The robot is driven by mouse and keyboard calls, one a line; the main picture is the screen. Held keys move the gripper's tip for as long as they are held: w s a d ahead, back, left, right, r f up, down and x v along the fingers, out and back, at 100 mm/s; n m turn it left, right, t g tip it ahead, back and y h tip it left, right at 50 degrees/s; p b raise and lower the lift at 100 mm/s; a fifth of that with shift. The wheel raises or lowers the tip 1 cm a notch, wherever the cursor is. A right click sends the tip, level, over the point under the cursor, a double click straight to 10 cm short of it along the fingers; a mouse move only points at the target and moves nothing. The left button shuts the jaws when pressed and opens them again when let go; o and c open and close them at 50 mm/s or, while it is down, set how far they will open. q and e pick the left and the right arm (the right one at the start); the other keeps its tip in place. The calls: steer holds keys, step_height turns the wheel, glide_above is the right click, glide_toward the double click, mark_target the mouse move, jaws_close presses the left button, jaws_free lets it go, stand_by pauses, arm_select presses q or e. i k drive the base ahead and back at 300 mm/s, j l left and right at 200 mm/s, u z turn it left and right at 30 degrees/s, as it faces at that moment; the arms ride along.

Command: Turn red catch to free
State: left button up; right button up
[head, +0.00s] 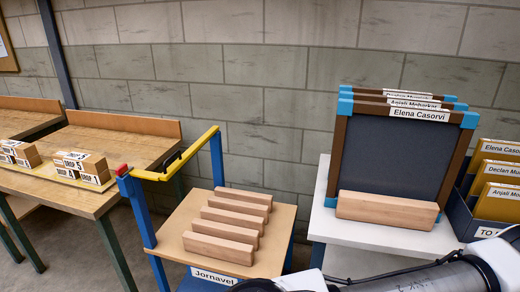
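A small red catch (122,169) sits at the top of the left blue post (138,205) of a cart. It is beside the near end of a yellow bar (180,158), which runs back to the blue post at the far side (217,158). The catch is too small to tell its exact setting. Neither gripper's fingers show. A grey and white section of my arm (420,279) crosses the bottom right, well away from the catch.
Framed dark panels (395,160) stand on a white table (320,227). A bin (466,216) holds yellow folders. Wooden benches (137,141) with labelled boxes stand left.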

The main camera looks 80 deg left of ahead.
mark_target(121, 171)
steer(key=u, duration=3.7)
